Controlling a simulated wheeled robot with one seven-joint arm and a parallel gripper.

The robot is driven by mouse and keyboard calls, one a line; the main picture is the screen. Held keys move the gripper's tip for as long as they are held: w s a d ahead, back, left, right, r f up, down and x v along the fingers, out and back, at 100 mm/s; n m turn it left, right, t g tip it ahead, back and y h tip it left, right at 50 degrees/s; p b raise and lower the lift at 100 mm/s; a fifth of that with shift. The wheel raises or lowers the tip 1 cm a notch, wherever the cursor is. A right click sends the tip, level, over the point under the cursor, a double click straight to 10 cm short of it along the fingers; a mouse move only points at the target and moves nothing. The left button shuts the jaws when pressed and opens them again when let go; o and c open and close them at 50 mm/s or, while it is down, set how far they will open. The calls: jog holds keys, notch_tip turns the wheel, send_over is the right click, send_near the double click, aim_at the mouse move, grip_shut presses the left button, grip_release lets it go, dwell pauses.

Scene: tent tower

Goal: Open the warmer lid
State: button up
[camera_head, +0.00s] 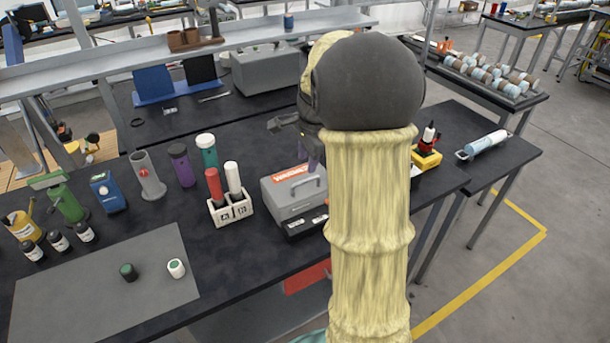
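The warmer (288,208) is a small grey box on the black table, with a red label strip along its top back. Its lid (297,190) looks down and shut, with a grey handle on top. A dark base with small white labels runs along the warmer's front. My gripper (311,156) is just above the back right of the warmer, pointing down. My pale yellow arm covers the warmer's right side and most of the gripper, so finger opening and any contact with the handle are hidden.
A white two-slot rack (229,208) with a red and a white tube stands close left of the warmer. Purple (181,165), green and grey containers stand behind it. A grey mat (110,290) with two small caps lies front left. A yellow block (427,160) stands right.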

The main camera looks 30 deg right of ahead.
aim_at(305, 182)
jog(key=f, duration=0.3)
jog(key=w+f, duration=0.1)
jog(key=f, duration=0.3)
jog(key=shift+w, duration=0.2)
grip_shut()
